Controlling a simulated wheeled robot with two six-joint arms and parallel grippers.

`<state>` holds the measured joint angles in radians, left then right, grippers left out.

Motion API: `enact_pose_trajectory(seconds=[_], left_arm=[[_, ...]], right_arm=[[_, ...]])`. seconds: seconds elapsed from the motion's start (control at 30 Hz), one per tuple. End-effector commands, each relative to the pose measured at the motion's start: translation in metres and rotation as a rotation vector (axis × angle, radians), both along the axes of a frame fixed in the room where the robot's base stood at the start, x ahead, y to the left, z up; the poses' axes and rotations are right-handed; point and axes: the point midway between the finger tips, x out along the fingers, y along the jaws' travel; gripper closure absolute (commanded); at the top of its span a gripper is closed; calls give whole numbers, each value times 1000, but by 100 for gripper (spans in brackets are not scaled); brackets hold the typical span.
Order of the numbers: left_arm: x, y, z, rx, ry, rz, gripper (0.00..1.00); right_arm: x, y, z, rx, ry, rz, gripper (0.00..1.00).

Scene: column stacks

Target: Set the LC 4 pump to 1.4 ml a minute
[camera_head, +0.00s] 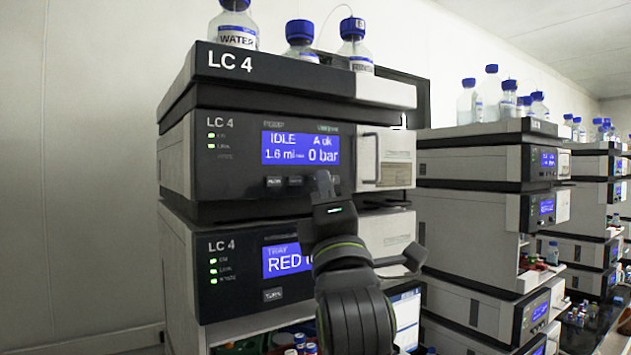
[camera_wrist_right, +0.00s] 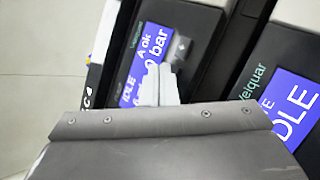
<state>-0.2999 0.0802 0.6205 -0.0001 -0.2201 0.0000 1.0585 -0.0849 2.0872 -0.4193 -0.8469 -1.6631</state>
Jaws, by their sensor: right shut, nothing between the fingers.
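The LC 4 pump (camera_head: 232,185) is the upper dark-fronted module of the nearest stack. Its blue display (camera_head: 300,148) reads IDLE, A ok, 1.6 ml and 0 bar. Two small buttons show below it, a left one (camera_head: 273,181) and a middle one (camera_head: 295,181). My right gripper (camera_head: 325,186) is shut and empty, in front of the panel just right of these buttons, and hides what lies behind it. In the right wrist view its fingertips (camera_wrist_right: 160,84) overlap the pump display (camera_wrist_right: 140,82), with a button (camera_wrist_right: 181,46) close by. I cannot tell whether they touch the panel. My left gripper is out of view.
Below is another LC 4 module with a TRAY display (camera_head: 286,262) reading RED, partly hidden by my right arm. Bottles, including a WATER bottle (camera_head: 235,25), stand on top. A pale door with a handle (camera_head: 384,158) adjoins the pump panel. More stacks (camera_head: 470,215) stand right.

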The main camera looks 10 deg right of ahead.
Motion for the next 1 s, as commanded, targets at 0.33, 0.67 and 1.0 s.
enact_pose_trajectory(seconds=[0.33, 0.67, 1.0], left_arm=[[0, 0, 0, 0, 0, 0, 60], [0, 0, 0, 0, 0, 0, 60], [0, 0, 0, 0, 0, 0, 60]], right_arm=[[0, 0, 0, 0, 0, 0, 100], [4, 2, 0, 0, -1, 0, 100], [8, 3, 0, 0, 0, -1, 100]])
